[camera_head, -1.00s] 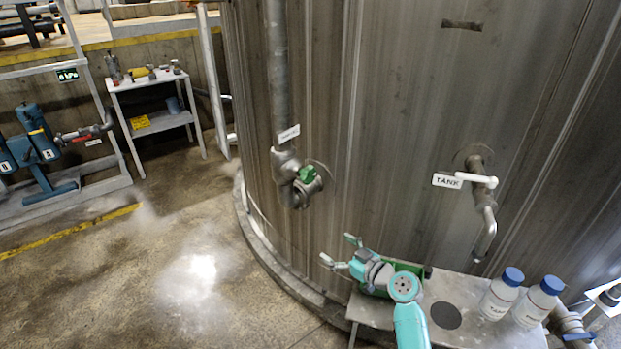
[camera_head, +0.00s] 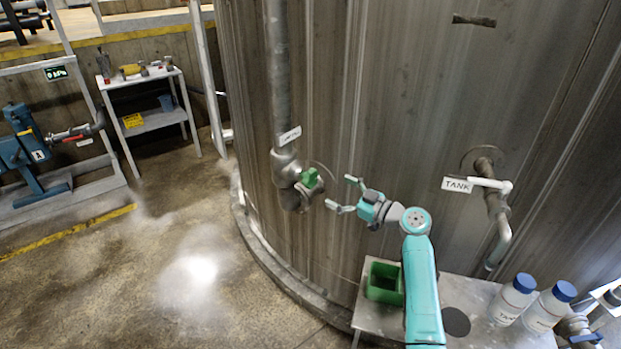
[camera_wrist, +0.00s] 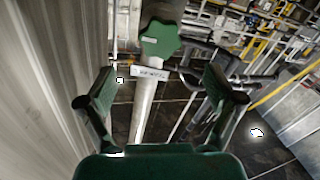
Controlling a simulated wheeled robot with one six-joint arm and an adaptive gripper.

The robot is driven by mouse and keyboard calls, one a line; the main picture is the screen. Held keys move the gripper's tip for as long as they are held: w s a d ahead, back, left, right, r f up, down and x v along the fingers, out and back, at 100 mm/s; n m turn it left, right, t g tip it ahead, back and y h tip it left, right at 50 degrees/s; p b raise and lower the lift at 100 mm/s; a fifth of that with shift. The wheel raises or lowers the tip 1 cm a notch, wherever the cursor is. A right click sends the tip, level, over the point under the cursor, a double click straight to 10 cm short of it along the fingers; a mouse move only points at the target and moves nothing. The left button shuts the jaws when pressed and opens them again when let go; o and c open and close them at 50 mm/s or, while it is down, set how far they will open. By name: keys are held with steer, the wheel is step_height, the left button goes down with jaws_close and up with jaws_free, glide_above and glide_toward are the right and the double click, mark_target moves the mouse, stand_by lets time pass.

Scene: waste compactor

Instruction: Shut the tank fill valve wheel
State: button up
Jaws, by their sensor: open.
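The fill valve wheel (camera_head: 310,179) is a small green handwheel on the grey valve body at the foot of the vertical pipe on the tank wall. In the wrist view the green wheel (camera_wrist: 160,39) is lobed and sits ahead of the fingers, at the top middle. My gripper (camera_head: 341,193) is open and empty, to the right of the wheel and slightly below it in the head view, with a gap between. In the wrist view my gripper (camera_wrist: 160,95) shows its two fingers apart, below the wheel. A white label (camera_head: 290,136) is on the pipe above the valve; its text is unclear.
The tank wall (camera_head: 400,90) runs close behind the valve and my arm. A tank tap (camera_head: 490,185) with a white handle is to the right. A small table (camera_head: 463,292) holds a green box (camera_head: 383,283) and two blue-capped bottles (camera_head: 515,298).

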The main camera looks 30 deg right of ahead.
mark_target(314, 180)
steer(key=x, duration=1)
steer(key=shift+s, duration=0.1)
steer(key=c, duration=1.1)
steer(key=shift+c, duration=0.2)
